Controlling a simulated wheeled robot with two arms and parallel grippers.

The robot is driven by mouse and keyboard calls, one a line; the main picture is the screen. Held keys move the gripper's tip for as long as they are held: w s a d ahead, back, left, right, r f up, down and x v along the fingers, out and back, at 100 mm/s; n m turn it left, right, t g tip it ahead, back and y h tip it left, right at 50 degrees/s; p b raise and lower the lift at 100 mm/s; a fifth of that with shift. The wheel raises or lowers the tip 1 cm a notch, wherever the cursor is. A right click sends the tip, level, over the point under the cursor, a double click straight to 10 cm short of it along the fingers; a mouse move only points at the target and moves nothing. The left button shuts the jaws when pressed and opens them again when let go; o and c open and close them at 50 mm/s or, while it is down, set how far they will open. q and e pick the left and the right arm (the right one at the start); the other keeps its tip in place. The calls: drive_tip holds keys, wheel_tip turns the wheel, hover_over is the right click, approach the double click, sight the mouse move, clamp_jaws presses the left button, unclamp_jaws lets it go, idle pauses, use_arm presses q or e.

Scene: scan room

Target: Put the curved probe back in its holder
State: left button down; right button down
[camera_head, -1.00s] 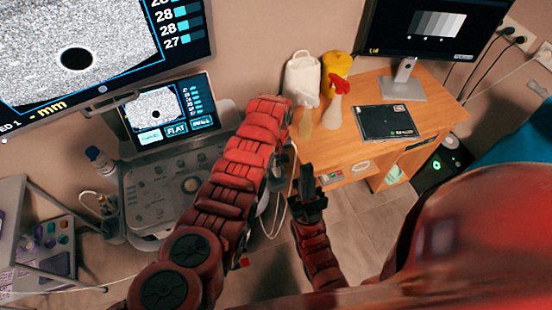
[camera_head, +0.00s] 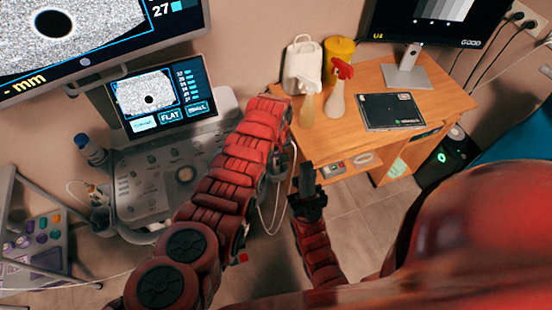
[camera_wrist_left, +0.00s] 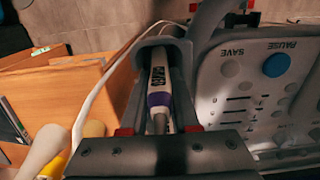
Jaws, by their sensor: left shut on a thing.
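The curved probe (camera_wrist_left: 159,85), white with a purple band and dark lettering, shows in the left wrist view between the dark fingers of my left gripper (camera_wrist_left: 161,75). My left gripper is shut on it. The probe's far end lies at a grey, ring-shaped holder (camera_wrist_left: 163,42) on the console's side; how deep it sits cannot be told. In the head view my left forearm hides the probe and most of that gripper. My right gripper (camera_head: 307,190) is low at the middle, apart from the holder; its opening is unclear.
The ultrasound console (camera_head: 150,190) stands left of my left gripper, with a blue button in the wrist view. A wooden desk (camera_head: 350,140) at right carries bottles (camera_head: 337,100), a yellow tub (camera_head: 341,55) and a black panel (camera_head: 390,110). A pale cable (camera_wrist_left: 98,88) hangs beside the holder.

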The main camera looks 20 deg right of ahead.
use_arm(q)
drive_tip(key=shift+f+b, duration=0.35)
idle(0.7)
drive_tip(key=c, duration=0.6)
unclamp_jaws()
drive_tip(key=shift+r, duration=0.15)
drive_tip(key=shift+w+r, duration=0.15)
drive_tip(key=shift+r, duration=0.1)
wheel_tip(320, 180, up, 8)
drive_tip(key=shift+r+b, duration=0.25)
drive_tip(key=shift+b, duration=0.9)
drive_tip(key=r+p, duration=0.6)
drive_tip(key=r, duration=0.1)
drive_tip(key=shift+s+a, duration=0.1)
drive_tip(key=shift+s, duration=0.1)
drive_tip(key=shift+r+p, duration=0.5)
drive_tip(key=shift+r, duration=0.05)
